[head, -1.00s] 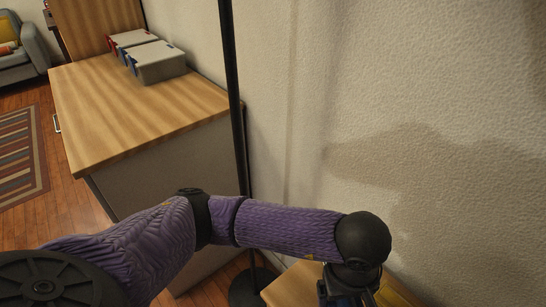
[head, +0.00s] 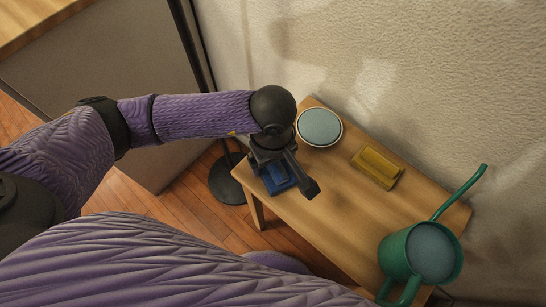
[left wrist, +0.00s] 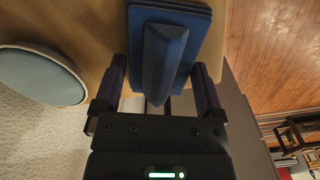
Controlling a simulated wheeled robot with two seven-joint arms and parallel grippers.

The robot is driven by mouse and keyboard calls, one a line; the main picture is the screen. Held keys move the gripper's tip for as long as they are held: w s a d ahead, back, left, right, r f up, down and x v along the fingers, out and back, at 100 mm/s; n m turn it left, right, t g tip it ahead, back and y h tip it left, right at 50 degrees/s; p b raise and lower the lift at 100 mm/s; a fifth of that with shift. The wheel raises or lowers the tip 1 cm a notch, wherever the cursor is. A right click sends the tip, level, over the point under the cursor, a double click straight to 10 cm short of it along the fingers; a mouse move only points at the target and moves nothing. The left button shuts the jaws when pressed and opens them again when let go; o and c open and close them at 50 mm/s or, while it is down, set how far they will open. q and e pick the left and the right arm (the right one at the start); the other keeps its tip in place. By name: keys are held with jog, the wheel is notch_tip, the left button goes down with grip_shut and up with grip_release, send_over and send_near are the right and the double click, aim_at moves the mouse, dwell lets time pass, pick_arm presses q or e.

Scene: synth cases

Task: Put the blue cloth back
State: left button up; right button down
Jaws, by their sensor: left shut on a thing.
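The blue cloth (head: 279,184) is a flat dark blue folded piece with a raised ridge. It is at the left end of a small wooden table, partly hidden by my left gripper (head: 288,176). My right gripper is not in view.
On the wooden table (head: 325,212) stand a round grey-topped container (head: 320,127), a yellow folded block-like thing (head: 377,167) and a green watering can (head: 398,257). A black pole's round base (head: 228,186) stands left of the table. The wall is close behind.

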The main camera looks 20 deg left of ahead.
pick_arm(q)
jog(key=shift+f, duration=0.15)
jog(key=o, duration=0.8)
notch_tip(320, 180, up, 12)
jog(key=p, duration=0.5)
jog(key=shift+r, duration=0.2)
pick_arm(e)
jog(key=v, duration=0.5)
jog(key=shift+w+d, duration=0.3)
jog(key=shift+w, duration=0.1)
